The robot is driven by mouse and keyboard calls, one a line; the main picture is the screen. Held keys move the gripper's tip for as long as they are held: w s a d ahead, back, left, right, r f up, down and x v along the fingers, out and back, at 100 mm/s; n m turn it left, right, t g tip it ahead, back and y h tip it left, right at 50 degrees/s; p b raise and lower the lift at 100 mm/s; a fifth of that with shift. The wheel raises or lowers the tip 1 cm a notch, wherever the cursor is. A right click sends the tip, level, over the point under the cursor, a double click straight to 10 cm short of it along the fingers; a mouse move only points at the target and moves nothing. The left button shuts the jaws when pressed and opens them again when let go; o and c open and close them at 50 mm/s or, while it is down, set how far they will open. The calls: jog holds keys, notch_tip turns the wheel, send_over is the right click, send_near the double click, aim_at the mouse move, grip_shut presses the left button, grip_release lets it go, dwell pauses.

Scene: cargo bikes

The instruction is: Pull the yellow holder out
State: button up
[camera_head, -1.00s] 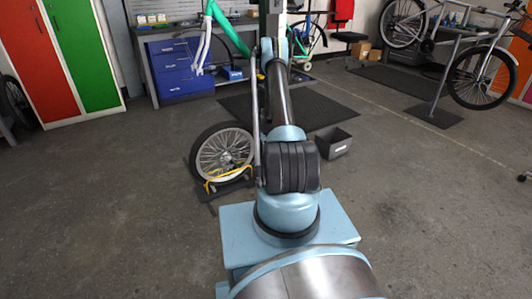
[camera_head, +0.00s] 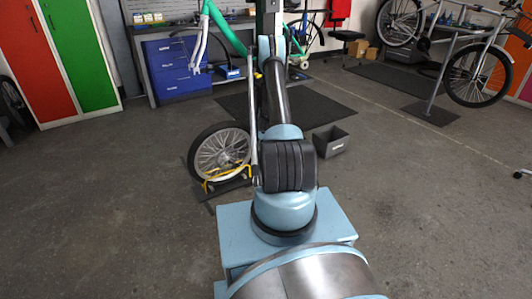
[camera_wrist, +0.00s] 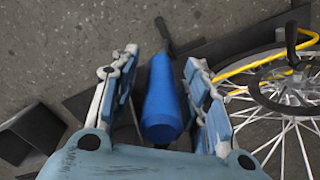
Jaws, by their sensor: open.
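A yellow bar frame (camera_head: 226,175), which looks like the yellow holder, stands low around the bottom of a spoked wheel (camera_head: 221,152) left of my arm. In the wrist view a yellow bar (camera_wrist: 262,61) runs across the wheel (camera_wrist: 291,100) at the right, outside my fingers. My gripper (camera_wrist: 162,58) is open, its fingers spread. A blue rounded object (camera_wrist: 161,105) with a dark thin end shows between them; I cannot tell whether it touches either finger. In the head view my arm hides the gripper.
A dark open bin (camera_head: 331,141) stands on the floor right of my arm. A workbench with blue drawers (camera_head: 178,68) and a green bike frame (camera_head: 225,30) are behind. A bike on a stand (camera_head: 435,70) is at the right. The floor (camera_head: 420,210) at front right is clear.

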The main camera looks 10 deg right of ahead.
notch_tip(320, 180, up, 12)
jog(key=shift+f, duration=0.15)
dwell(0.4)
